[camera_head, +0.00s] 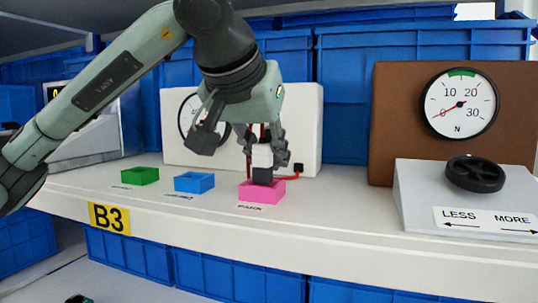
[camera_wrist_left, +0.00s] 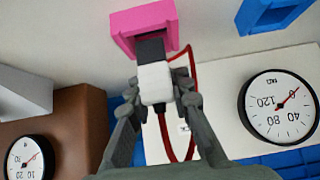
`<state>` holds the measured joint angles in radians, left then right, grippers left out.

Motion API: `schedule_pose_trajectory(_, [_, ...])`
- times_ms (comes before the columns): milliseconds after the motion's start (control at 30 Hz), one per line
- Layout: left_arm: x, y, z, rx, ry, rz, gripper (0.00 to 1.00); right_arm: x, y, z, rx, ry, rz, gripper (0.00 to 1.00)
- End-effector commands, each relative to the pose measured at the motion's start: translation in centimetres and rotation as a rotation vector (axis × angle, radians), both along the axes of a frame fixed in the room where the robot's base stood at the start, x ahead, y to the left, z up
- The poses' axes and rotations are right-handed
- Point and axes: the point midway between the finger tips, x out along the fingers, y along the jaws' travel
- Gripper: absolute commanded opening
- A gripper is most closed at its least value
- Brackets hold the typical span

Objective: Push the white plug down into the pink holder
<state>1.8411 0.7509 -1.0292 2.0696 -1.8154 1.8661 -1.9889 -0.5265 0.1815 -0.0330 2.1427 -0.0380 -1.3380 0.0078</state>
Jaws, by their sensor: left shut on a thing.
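The white plug (camera_head: 262,156) has a dark lower end and a red cable. My left gripper (camera_head: 264,150) is shut on it, and the plug stands upright over the pink holder (camera_head: 262,194). The plug's dark end overlaps the holder's opening in the head view; how deep it sits is hard to tell. In the left wrist view the fingers (camera_wrist_left: 156,92) hold the white plug body (camera_wrist_left: 154,82), and its dark end (camera_wrist_left: 151,50) meets the edge of the pink holder (camera_wrist_left: 143,22). The right gripper does not show.
A blue holder (camera_head: 194,182) and a green holder (camera_head: 140,176) stand left of the pink one on the white shelf (camera_head: 330,220). A white panel (camera_head: 305,110) stands behind. A grey box with a black knob (camera_head: 474,174) and a dial gauge (camera_head: 460,104) are at right.

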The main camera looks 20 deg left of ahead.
Motion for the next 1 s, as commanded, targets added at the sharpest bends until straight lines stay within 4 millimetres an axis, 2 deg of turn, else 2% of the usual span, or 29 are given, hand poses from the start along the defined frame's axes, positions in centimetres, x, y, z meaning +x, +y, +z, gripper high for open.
schedule_pose_trajectory(900, [0.0,0.0,-2.3,0.0,0.001,0.0,0.0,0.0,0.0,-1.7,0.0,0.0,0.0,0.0])
schedule_pose_trajectory(933, [0.0,0.0,-2.3,0.0,0.001,0.0,0.18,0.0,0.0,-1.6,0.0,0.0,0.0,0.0])
schedule_pose_trajectory(1000, [0.0,0.0,-2.3,0.001,0.002,-0.001,0.27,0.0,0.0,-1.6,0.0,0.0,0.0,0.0])
